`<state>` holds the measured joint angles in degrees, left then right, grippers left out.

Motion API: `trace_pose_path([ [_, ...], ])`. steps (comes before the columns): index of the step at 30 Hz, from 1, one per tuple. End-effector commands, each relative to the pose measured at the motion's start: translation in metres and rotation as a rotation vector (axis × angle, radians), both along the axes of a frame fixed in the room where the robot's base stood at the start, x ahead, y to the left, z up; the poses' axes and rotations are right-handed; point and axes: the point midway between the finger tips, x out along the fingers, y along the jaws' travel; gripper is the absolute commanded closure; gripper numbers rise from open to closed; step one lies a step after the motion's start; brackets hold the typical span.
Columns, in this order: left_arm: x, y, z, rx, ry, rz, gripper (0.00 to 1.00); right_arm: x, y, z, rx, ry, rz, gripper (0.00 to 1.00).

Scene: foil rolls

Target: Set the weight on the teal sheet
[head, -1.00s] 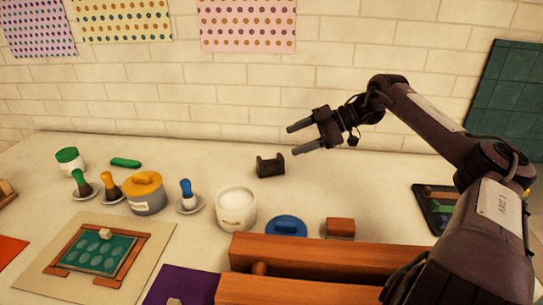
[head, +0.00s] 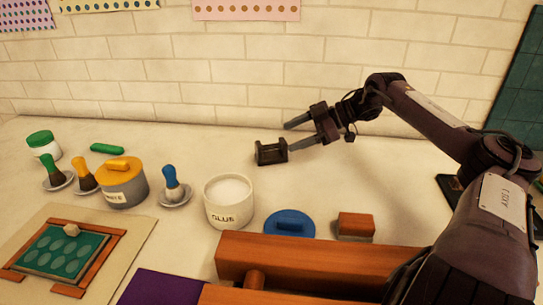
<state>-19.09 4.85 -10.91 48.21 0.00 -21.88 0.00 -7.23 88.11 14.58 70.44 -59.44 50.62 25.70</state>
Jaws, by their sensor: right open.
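The teal sheet (head: 45,262), marked with pale ovals, lies at the lower left inside an open wooden frame (head: 97,257). A dark block with raised ends (head: 271,152), possibly the weight, stands on the table at the middle back. My right gripper (head: 290,135) is open and empty, its fingers pointing left. Its nearer fingertip appears close to the dark block's right end; I cannot tell whether they touch. My left gripper is not in view.
A glue pot (head: 228,204), a yellow-lidded paste pot (head: 122,186), brushes on saucers and a green-lidded jar (head: 42,145) stand left of centre. A blue lid (head: 289,224), a brown block (head: 355,226) and a long wooden beam (head: 300,264) lie in front. The table behind the brown block is clear.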

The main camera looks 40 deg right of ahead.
Motion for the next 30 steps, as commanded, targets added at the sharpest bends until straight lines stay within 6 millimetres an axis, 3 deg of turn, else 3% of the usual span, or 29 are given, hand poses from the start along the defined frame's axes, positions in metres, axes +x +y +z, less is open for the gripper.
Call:
trace_pose_path([
  [9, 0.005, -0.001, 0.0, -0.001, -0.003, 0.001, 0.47, 0.014, 0.018, -0.016, 0.0, 0.004, 0.003, 0.35],
  [15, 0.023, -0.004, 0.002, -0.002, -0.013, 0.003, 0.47, 0.028, 0.033, -0.029, -0.003, 0.003, 0.001, 0.35],
  [27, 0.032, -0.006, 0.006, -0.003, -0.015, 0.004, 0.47, 0.035, 0.039, -0.029, 0.002, 0.0, 0.001, 0.35],
  [30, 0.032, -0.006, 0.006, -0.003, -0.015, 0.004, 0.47, 0.034, 0.039, -0.029, 0.002, 0.0, 0.001, 0.48],
])
